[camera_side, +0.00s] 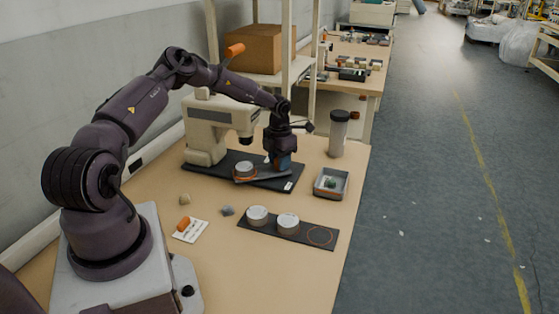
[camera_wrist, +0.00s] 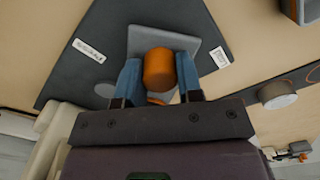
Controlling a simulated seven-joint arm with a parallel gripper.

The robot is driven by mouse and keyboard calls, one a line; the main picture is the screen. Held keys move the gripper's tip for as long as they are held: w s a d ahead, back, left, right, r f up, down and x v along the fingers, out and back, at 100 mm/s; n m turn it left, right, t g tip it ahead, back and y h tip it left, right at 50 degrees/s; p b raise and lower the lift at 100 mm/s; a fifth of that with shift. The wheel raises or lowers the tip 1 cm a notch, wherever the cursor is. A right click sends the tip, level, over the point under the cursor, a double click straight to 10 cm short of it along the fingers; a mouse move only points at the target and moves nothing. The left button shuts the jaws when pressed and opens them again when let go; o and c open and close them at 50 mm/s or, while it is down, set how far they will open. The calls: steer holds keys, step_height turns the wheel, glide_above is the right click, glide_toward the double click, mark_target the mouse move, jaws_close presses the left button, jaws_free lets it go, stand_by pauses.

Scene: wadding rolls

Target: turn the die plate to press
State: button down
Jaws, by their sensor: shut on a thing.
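The die plate (camera_side: 262,177) is a flat grey plate lying on the dark base mat of the cream press (camera_side: 205,145). A round pale tin (camera_side: 245,168) with orange around its foot sits at its left end, below the press head; exact alignment cannot be told. My gripper (camera_side: 281,163) is low over the plate's right end. In the wrist view the blue fingers of my gripper (camera_wrist: 159,77) are closed on the orange upright handle (camera_wrist: 159,70), and the grey die plate (camera_wrist: 188,44) shows around it. The tin is mostly hidden there.
A dark strip (camera_side: 304,234) holds two tins (camera_side: 257,215) (camera_side: 288,222) and an empty orange ring. A small tray (camera_side: 331,183) and a tall jar (camera_side: 338,130) stand to the right. A white card (camera_side: 190,233) lies in front.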

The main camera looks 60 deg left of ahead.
steer(key=c, duration=0.8)
jaws_free()
step_height(320, 180, up, 13)
steer(key=shift+c, duration=0.3)
